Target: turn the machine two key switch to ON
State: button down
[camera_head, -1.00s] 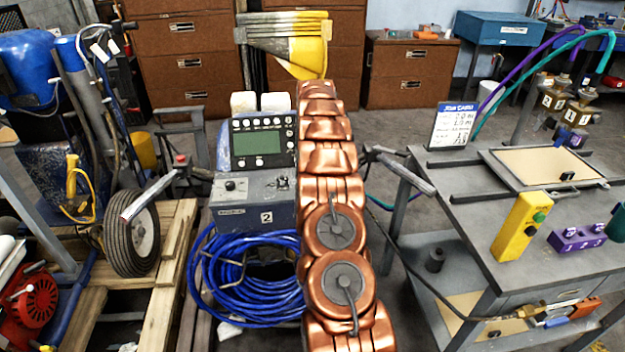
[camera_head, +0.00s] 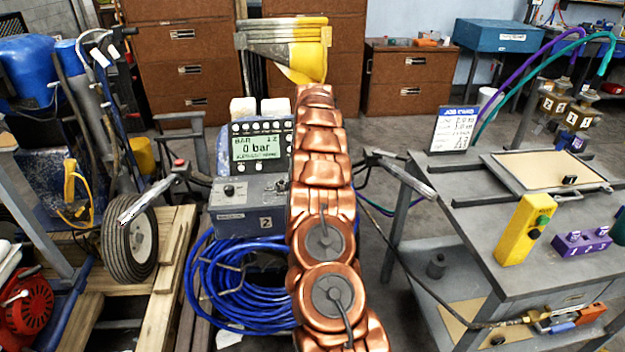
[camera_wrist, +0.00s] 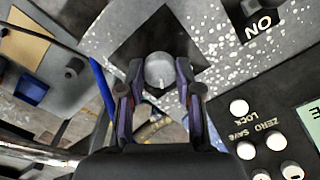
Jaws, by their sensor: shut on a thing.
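Machine two (camera_head: 245,222) is a grey control box marked 2, with a display unit on top. In the wrist view my gripper (camera_wrist: 159,74) is shut on a round silver key-switch piece (camera_wrist: 160,69), one finger on each side. The piece sits over a black square plate (camera_wrist: 150,38) on the speckled grey panel. ON lettering (camera_wrist: 261,24) shows upside down on a dark plate at the upper right. The display (camera_head: 258,147) is lit and reads 0 bar.
A knob (camera_head: 229,190) is on the left of the box's panel. Buttons (camera_wrist: 240,107) lie right of my gripper in the wrist view. A blue hose coil (camera_head: 235,280) hangs below the box. A grey bench (camera_head: 470,190) with a yellow pendant (camera_head: 524,230) stands at right.

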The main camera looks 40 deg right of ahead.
jog(key=shift+w, duration=0.1)
jog(key=c, duration=0.8)
grip_release()
jog(key=shift+o, duration=0.2)
jog(key=shift+r, duration=0.1)
jog(key=shift+r, duration=3.65)
